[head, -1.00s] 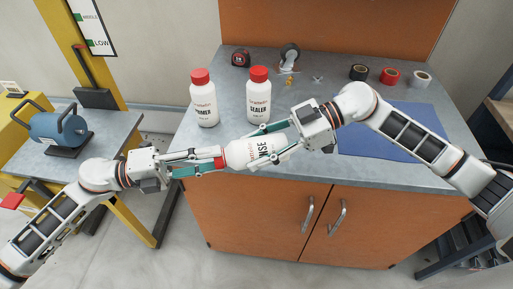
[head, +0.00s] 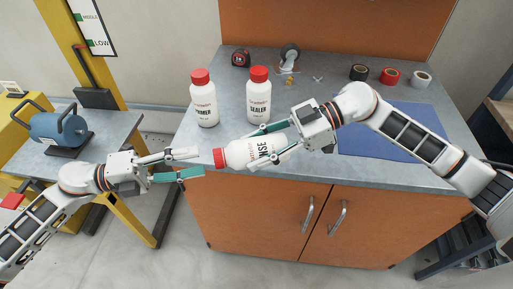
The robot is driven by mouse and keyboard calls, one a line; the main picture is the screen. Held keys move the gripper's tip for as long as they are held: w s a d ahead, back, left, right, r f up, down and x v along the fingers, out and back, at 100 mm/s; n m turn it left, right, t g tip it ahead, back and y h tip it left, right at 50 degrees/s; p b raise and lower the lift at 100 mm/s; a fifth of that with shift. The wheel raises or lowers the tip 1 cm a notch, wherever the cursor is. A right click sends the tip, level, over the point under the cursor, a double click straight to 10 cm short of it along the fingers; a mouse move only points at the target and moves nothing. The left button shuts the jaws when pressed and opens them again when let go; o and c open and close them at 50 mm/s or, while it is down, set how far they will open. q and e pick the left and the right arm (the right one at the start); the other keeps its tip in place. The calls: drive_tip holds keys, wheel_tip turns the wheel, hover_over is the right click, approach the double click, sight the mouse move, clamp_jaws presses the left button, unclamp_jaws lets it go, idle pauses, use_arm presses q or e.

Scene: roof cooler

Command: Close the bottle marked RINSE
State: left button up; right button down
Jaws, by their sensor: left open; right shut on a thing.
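The white bottle marked RINSE (head: 239,153) is held tilted on its side in front of the counter's edge, its red cap (head: 219,158) on its mouth and pointing left. My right gripper (head: 272,144) is shut on the bottle's body, and its fingers hide part of the label. My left gripper (head: 201,163) is open and empty, just left of the cap and apart from it. How tight the cap sits cannot be told.
Two upright capped bottles, PRIMER (head: 205,104) and SEALER (head: 258,101), stand on the counter (head: 325,90) behind. A tape measure (head: 241,58), tape dispenser (head: 289,58) and tape rolls (head: 389,76) sit further back. A blue mat (head: 400,125) lies right.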

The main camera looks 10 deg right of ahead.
use_arm(q)
drive_tip(key=shift+c, duration=0.3)
drive_tip(key=a+n, duration=0.1)
drive_tip(key=n, duration=0.1)
drive_tip(key=a+n, duration=0.2)
drive_tip(key=n, duration=0.1)
drive_tip(key=shift+s+a+n, duration=0.15)
drive_tip(key=shift+a+n, duration=0.05)
drive_tip(key=shift+n, duration=0.1)
drive_tip(key=d, duration=0.8)
drive_tip(key=shift+w, duration=0.3)
drive_tip(key=c, duration=1.1)
drive_tip(key=shift+c, duration=0.2)
